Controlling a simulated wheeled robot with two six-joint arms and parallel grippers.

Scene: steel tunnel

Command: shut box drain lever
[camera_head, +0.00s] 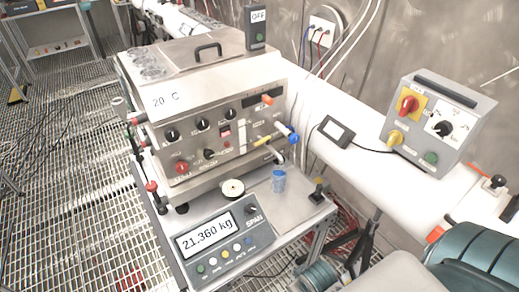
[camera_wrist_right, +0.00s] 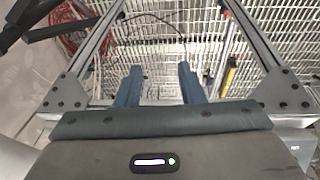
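The box is a steel bath unit (camera_head: 205,70) reading "20 C", on a bench in the head view. An orange-tipped handle (camera_head: 267,99) sits higher on the panel. I cannot tell which is the drain lever or how it is turned. In the right wrist view my right gripper (camera_wrist_right: 158,86) shows two dark blue fingers apart with nothing between them, over open grating. My left gripper is not in view.
A scale (camera_head: 222,238) reading 21.360 kg is in front. A grey control box (camera_head: 438,122) sits on the white pipe (camera_head: 365,165) at right. Cables hang behind the unit. Grating floor (camera_head: 60,215) lies left.

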